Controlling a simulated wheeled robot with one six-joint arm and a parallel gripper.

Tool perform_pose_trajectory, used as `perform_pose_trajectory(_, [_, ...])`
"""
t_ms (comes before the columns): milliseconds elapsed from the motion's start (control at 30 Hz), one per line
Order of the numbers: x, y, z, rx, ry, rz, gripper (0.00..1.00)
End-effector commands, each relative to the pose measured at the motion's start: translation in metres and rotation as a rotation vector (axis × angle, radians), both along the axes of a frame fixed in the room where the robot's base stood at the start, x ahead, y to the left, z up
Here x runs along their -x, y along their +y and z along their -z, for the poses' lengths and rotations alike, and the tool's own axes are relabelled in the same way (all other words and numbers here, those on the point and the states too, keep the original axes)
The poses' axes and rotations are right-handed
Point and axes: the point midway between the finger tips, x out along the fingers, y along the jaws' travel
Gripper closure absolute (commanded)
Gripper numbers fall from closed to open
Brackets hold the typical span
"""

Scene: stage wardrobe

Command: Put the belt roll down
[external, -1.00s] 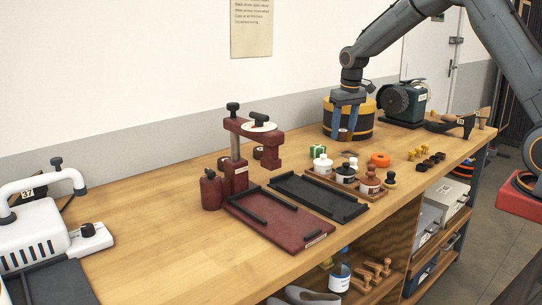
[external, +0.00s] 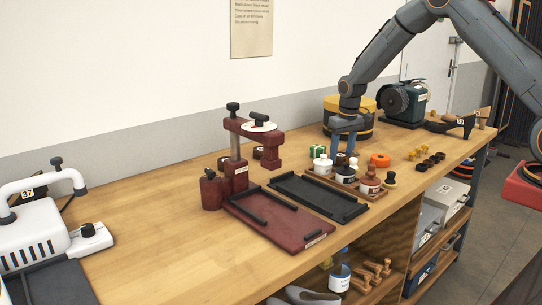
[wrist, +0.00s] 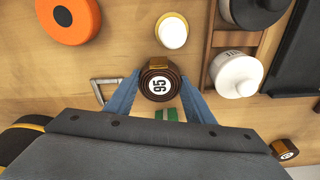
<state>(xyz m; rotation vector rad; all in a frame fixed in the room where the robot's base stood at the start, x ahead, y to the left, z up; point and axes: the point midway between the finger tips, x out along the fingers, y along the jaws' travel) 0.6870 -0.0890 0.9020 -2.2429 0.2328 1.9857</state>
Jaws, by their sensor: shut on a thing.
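In the external view my gripper (external: 344,147) points down over the bench, behind the jar tray and beside the green box. The roll cannot be clearly made out there among the fingers and jars. I cannot tell whether it touches the bench top.
Close by are a white jar (wrist: 237,74), a wooden jar tray (wrist: 211,40), an orange disc (external: 380,160) and a green box (external: 317,151). Another brown roll (wrist: 284,149) lies at lower right in the wrist view. Bare wood (external: 180,190) is left of the red press (external: 238,178).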

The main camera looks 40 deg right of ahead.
Motion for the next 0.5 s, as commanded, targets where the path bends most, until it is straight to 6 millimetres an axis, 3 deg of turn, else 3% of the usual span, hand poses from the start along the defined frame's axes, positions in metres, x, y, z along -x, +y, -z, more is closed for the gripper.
perform_pose_trajectory(100, [0.0, 0.0, 0.0034, 0.0, 0.0, 0.0, 0.76])
perform_pose_trajectory(133, [0.0001, 0.0, 0.0037, 0.0, 0.001, 0.0, 0.5])
perform_pose_trajectory(233, [0.0002, 0.0, 0.0031, 0.0, 0.001, 0.0, 0.33])
perform_pose_trajectory(500, [0.0002, 0.0, 0.0027, 0.0, 0.0, 0.0, 0.33])
